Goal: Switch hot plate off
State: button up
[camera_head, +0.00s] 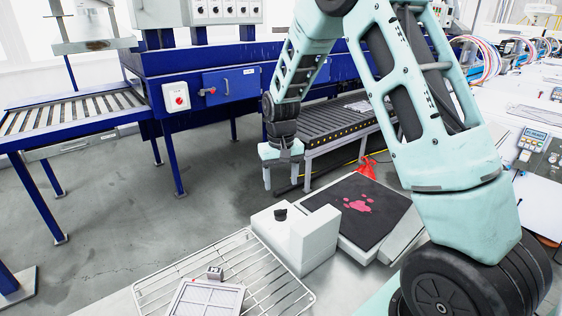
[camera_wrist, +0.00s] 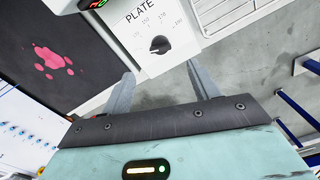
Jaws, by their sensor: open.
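The hot plate is a white unit with a black top (camera_head: 362,206) carrying a pink splotch, and a white control box (camera_head: 312,238) at its left. A black knob (camera_head: 281,214) is on the control box. In the wrist view the knob (camera_wrist: 160,45) sits on a white panel marked PLATE, with a printed number scale around it; its exact setting is too small to tell. A lit red and green element (camera_wrist: 96,4) shows at the top edge. My gripper (camera_head: 287,184) is open and empty, above and beyond the knob, apart from it. In the wrist view its fingers (camera_wrist: 160,70) flank the panel below the knob.
A wire rack (camera_head: 268,281) with a white framed filter (camera_head: 205,300) lies left of the control box. A red object (camera_head: 367,169) is behind the hot plate. A roller conveyor (camera_head: 345,132) and a blue machine (camera_head: 220,85) stand behind.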

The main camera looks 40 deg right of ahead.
notch_tip(320, 180, up, 7)
jog(key=shift+b, duration=0.45)
dwell(0.3)
